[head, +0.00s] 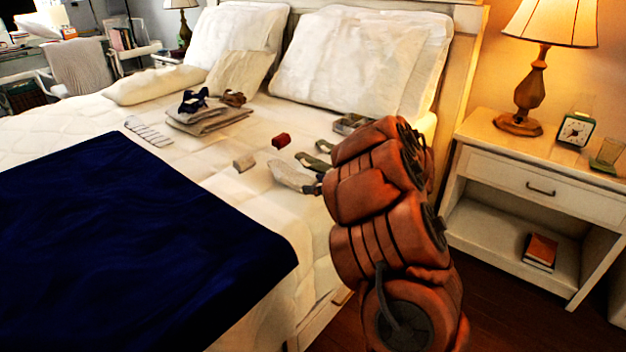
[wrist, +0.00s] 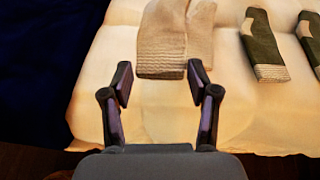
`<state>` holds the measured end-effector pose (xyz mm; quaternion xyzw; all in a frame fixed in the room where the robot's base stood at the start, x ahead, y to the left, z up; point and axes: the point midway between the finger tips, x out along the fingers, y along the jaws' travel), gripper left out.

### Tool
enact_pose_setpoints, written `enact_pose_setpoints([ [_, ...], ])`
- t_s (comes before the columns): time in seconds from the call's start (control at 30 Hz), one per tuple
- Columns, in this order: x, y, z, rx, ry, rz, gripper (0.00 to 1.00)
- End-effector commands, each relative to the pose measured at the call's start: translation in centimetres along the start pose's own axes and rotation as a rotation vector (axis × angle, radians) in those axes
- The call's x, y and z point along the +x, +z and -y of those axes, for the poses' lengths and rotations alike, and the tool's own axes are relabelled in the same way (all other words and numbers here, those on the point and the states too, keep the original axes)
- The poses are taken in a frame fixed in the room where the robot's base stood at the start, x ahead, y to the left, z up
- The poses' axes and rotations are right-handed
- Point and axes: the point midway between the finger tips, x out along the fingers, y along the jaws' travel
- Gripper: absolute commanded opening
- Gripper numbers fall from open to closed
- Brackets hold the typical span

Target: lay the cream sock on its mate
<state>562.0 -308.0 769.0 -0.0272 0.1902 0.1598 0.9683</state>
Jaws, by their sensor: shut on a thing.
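The cream sock (wrist: 162,52), with a ribbed cuff, lies between the fingertips of my gripper (wrist: 160,82) in the wrist view. My gripper is shut on its cuff end. A second pale sock (wrist: 201,38), seemingly the mate, shows just right of it, and the held sock partly covers it. Whether the two touch cannot be told. In the head view the pale socks (head: 291,177) appear as one light patch by the bed's right side, left of my arm. My gripper is mostly hidden there behind the arm.
Two green socks with cream patches (wrist: 262,45) (wrist: 311,40) lie to the right. A navy blanket (head: 130,240) covers the near bed. The nightstand (head: 480,128) stands right.

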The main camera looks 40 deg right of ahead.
Motion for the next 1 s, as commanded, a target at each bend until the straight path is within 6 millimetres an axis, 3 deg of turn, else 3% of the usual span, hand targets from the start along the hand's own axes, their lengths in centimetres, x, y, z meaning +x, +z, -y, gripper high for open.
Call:
enact_pose_setpoints([
  [0.6, 4.9, 1.3, 6.0, 0.002, 0.002, 0.002, 0.37],
  [0.83, 5.4, 1.1, 6.6, 0.002, -0.002, -0.001, 0.37],
  [1.0, 6.1, -0.7, 6.5, 0.005, 0.000, -0.001, 0.37],
])
